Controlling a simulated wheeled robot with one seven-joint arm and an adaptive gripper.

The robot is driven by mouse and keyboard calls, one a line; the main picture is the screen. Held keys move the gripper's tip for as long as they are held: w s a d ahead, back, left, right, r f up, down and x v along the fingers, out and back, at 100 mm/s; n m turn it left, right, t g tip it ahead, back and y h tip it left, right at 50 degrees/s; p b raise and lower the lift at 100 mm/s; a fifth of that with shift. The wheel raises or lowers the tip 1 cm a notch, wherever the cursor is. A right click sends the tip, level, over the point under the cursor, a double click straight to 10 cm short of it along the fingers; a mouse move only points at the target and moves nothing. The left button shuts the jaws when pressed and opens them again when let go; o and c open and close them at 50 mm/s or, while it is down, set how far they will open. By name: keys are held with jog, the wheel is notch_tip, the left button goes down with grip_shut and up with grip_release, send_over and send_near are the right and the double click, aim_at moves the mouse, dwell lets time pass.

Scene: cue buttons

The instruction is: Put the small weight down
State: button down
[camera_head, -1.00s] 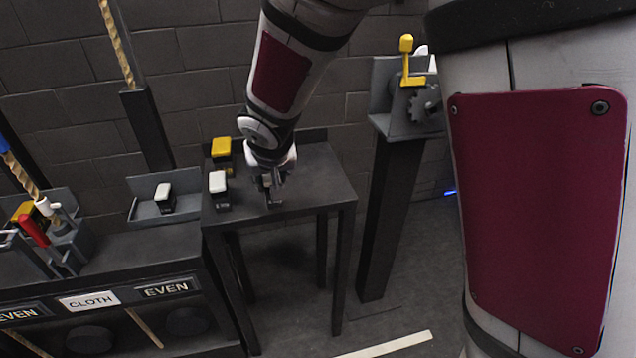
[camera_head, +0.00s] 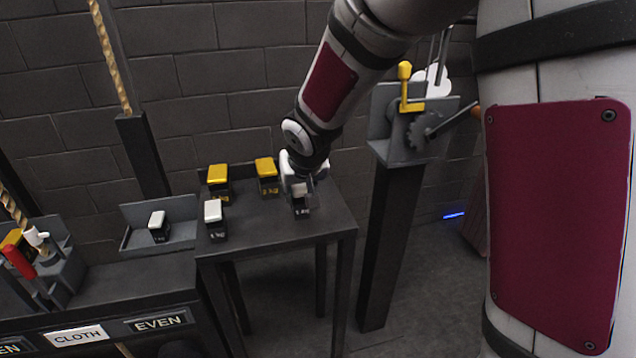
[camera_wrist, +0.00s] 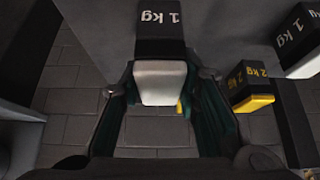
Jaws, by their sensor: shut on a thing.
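My gripper (camera_head: 302,182) is shut on a small dark weight with a white top, marked 1 kg (camera_head: 301,208). In the wrist view the fingers (camera_wrist: 165,110) are on either side of the weight's white top (camera_wrist: 160,83). The weight is upright at the right part of the small dark table (camera_head: 285,228); I cannot tell whether its base touches the tabletop. Another white-topped 1 kg weight (camera_head: 214,221) stands at the table's left front. Yellow-topped 2 kg weights stand behind, one in the middle (camera_head: 265,177) and one at the left (camera_head: 218,184).
A white-topped weight (camera_head: 158,227) sits on a grey shelf (camera_head: 182,239) left of the table. A post with a yellow lever (camera_head: 405,88) and gear stands to the right. A dark bench with CLOTH (camera_head: 77,335) and EVEN signs is at left. The table's front middle is clear.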

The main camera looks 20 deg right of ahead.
jog(key=shift+w+d+f+p, duration=0.15)
jog(key=shift+w+d+f, duration=0.4)
jog(key=shift+d, duration=0.65)
jog(key=shift+w+d+f+p, duration=0.1)
jog(key=shift+w+d+f, duration=0.2)
jog(key=shift+d+f, duration=0.7)
jog(key=shift+w+d+f+p, duration=0.15)
jog(key=shift+w+d+f, duration=0.3)
jog(key=shift+d, duration=0.95)
jog(key=shift+f, duration=0.15)
jog(key=c, duration=1.2)
grip_release()
jog(key=shift+s, duration=0.1)
jog(key=p+v, duration=0.4)
jog(key=v, duration=0.8)
